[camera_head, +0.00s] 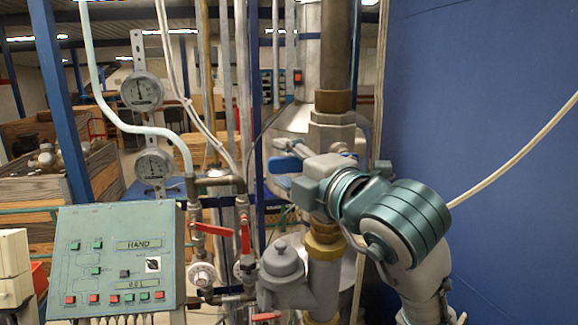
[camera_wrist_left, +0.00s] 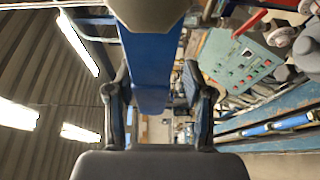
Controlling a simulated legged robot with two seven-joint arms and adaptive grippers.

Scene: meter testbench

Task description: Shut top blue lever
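The top blue lever (camera_head: 284,164) sticks out to the left of the upper valve on the thick vertical pipe. My left gripper (camera_head: 304,180) is at this lever, its arm reaching in from the lower right and hiding part of the valve. In the left wrist view, a broad blue bar (camera_wrist_left: 150,65), which looks like the lever, runs between the two fingers of my left gripper (camera_wrist_left: 155,90). The fingers are spread on either side of it. Whether either finger touches it is unclear. My right gripper is not in view.
A green control panel (camera_head: 118,260) stands at lower left. Two round gauges, the upper one (camera_head: 142,92) and the lower one (camera_head: 154,165), hang above it. Red levers (camera_head: 245,235) sit on thin pipes left of the main pipe. A blue wall (camera_head: 480,120) closes the right side.

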